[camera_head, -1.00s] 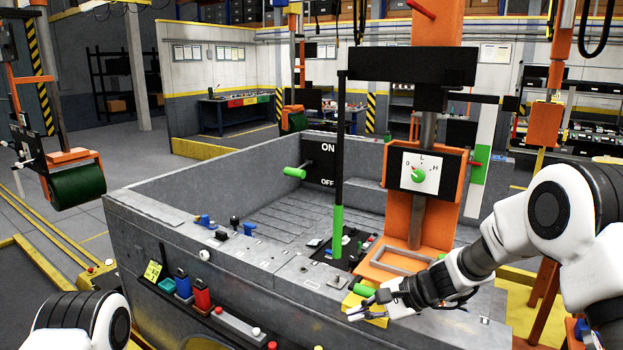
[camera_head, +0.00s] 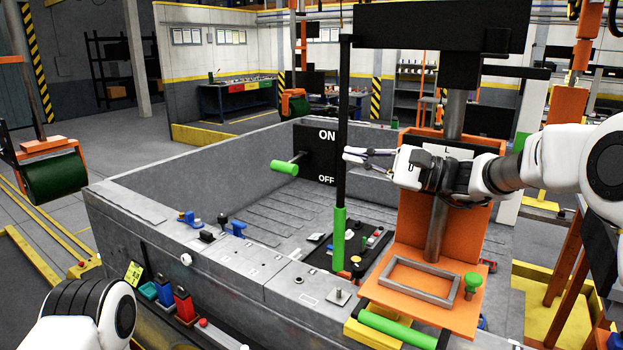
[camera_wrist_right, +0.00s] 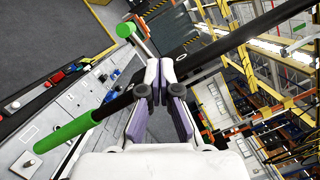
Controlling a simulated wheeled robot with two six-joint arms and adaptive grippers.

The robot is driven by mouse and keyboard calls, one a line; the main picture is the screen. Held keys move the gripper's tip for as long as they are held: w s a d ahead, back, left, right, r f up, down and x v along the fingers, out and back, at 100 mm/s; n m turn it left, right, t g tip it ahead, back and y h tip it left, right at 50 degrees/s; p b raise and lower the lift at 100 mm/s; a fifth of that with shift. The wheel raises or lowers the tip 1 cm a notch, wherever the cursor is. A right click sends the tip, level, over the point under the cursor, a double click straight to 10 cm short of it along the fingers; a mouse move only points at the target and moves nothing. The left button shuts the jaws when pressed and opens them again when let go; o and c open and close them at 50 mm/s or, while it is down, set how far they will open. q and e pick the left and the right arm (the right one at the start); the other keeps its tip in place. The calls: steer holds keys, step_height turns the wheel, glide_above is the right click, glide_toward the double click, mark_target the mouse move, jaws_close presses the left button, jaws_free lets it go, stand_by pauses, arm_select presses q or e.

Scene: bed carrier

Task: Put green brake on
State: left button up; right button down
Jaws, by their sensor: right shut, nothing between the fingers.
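A lever with a green handle (camera_head: 285,168) sticks out from the black ON/OFF panel (camera_head: 316,150), between the two words. The handle also shows at the top of the right wrist view (camera_wrist_right: 125,29). My right gripper (camera_head: 347,157) is shut and empty, right of the panel. Its fingertips overlap the vertical black pole with a green grip (camera_head: 339,240); I cannot tell whether they touch. In the right wrist view the closed fingers (camera_wrist_right: 160,68) cover part of this pole. My left gripper is out of view.
The grey open-topped machine bed (camera_head: 210,268) fills the middle. An orange bracket (camera_head: 415,301) with a grey frame, a green knob (camera_head: 473,282) and a green bar (camera_head: 398,329) is at lower right. My right arm partly covers the white dial plate. A green roller (camera_head: 52,177) hangs at left.

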mark_target(294, 161)
arm_select(q)
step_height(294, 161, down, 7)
steer(key=b, duration=0.6)
arm_select(e)
step_height(294, 161, down, 6)
arm_select(q)
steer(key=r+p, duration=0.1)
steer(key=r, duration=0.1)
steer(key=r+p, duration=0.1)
steer(key=p, duration=0.1)
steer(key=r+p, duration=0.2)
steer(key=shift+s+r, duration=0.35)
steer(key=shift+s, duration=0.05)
arm_select(e)
steer(key=x, duration=0.3)
steer(key=s+x, duration=0.1)
steer(key=x, duration=0.2)
steer(key=r+x, duration=0.1)
steer(key=x, duration=0.2)
steer(key=shift+s+a, duration=0.1)
steer(key=shift+a, duration=0.45)
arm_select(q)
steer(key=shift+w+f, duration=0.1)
arm_select(e)
steer(key=shift+f, duration=0.15)
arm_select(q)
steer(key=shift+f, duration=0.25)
